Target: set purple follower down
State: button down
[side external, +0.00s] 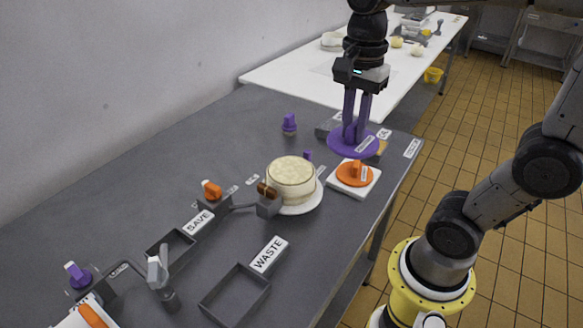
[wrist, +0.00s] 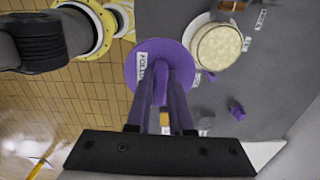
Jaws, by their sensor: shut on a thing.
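The purple follower (side external: 343,148) is a flat round disc with an upright handle and a white label. My gripper (side external: 353,130) points down and is shut on its handle. In the wrist view the follower (wrist: 142,58) lies flat below the fingers, and my gripper (wrist: 160,85) holds its handle from both sides. The disc is over the far right part of the grey bench. I cannot tell whether it touches the surface or hangs just above it. It partly hides a grey block and a yellowish piece behind it.
A cream round mould (side external: 291,178) stands on a white plate in front. An orange disc (side external: 350,181) sits on a white square beside it. A purple knobbed piece (side external: 289,122) stands behind. Trays labelled SAVE (side external: 170,248) and WASTE (side external: 236,296) are at the front.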

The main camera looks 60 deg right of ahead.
jog(key=shift+s+a+r, duration=0.1)
jog(key=shift+a+r, duration=0.3)
jog(key=shift+a, duration=0.05)
jog(key=shift+a+n, duration=0.15)
jog(key=shift+n, duration=0.15)
jog(key=w+f, duration=0.4)
jog(key=w, duration=0.5)
send_near(289, 171)
jog(key=shift+s+f, duration=0.55)
jog(key=shift+w+f, duration=0.4)
jog(key=shift+f, duration=0.1)
jog(key=shift+w+f, duration=0.15)
jog(key=shift+f, duration=1.55)
jog(key=shift+f, duration=0.1)
jog(key=c, duration=0.8)
grip_release()
